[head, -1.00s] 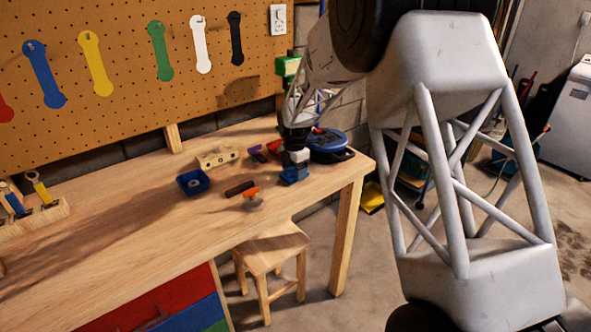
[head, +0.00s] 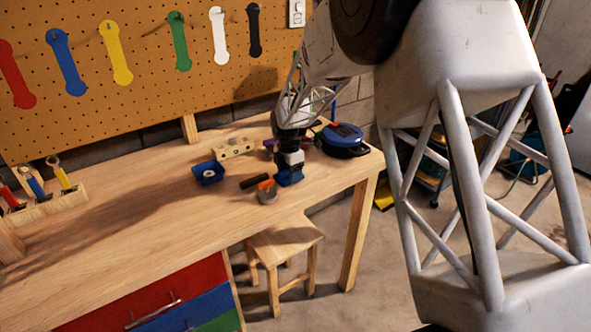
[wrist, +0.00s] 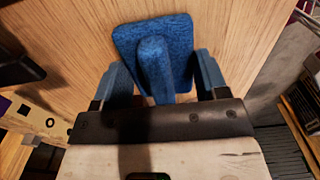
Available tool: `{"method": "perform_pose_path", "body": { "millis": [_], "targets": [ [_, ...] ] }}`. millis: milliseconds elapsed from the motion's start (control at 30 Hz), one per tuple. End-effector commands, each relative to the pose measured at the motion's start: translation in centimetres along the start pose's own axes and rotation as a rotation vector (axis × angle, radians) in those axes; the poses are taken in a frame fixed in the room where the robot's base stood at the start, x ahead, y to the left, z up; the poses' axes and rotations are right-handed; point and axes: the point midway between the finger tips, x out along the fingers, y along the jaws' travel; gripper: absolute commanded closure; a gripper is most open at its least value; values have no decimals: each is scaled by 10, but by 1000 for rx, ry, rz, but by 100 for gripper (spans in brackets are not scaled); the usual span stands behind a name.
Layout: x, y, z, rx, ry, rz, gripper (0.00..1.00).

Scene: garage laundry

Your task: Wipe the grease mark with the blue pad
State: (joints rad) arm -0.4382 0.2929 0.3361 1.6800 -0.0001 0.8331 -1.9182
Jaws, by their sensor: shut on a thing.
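My gripper (head: 292,160) is shut on the raised grip of the blue pad (head: 289,177), low over the right end of the wooden bench. In the wrist view the pad (wrist: 180,38) shows as a blue textured plate, with its grip between my fingers (wrist: 160,80). The pad is at or just above the bench top; I cannot tell whether it touches. I cannot make out a grease mark in either view; the pad and gripper cover part of the wood.
A dark brown block (head: 254,182) and a grey piece with an orange top (head: 267,191) lie close left of the pad. A round blue case (head: 343,140) sits right.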

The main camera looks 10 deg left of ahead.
Motion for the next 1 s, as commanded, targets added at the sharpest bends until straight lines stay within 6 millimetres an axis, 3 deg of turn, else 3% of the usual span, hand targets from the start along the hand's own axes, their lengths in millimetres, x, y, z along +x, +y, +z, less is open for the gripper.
{"method": "perform_pose_path", "body": {
  "millis": [133,200,700,1000],
  "targets": [
    [-3,0,-7,0,0,0,59],
    [-25,0,-7,0,-1,3,59],
    [-67,0,-7,0,0,1,59],
    [-82,0,-7,0,0,0,59]
  ]
}}
